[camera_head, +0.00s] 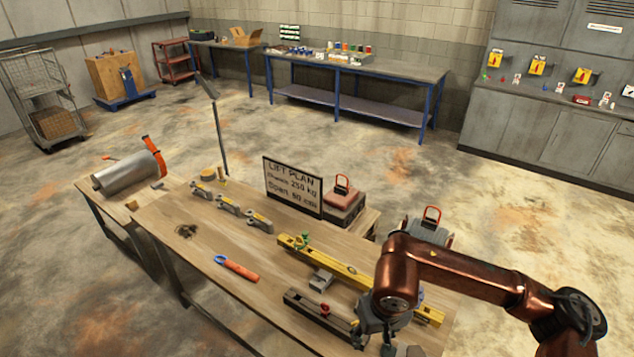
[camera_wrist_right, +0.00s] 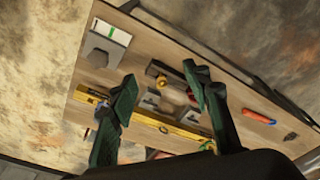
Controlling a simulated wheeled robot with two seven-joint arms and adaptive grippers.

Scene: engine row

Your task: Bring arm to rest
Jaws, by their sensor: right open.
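My right arm, copper coloured, reaches in from the right in the head view. Its gripper (camera_head: 378,330) hangs over the near right end of the wooden workbench (camera_head: 205,240). In the right wrist view the two dark green fingers of the gripper (camera_wrist_right: 160,88) are spread apart with nothing held between them. Below them lie a yellow beam (camera_wrist_right: 165,122) and a dark grey rail (camera_wrist_right: 165,72). In the head view the gripper and forearm partly cover the yellow beam (camera_head: 340,268) and the dark rail (camera_head: 315,310). My left gripper is not in view.
A lift plan sign (camera_head: 292,187) and a red-handled block (camera_head: 343,205) stand behind. A metal cylinder (camera_head: 128,173) is at left. Open floor (camera_head: 300,130) lies beyond.

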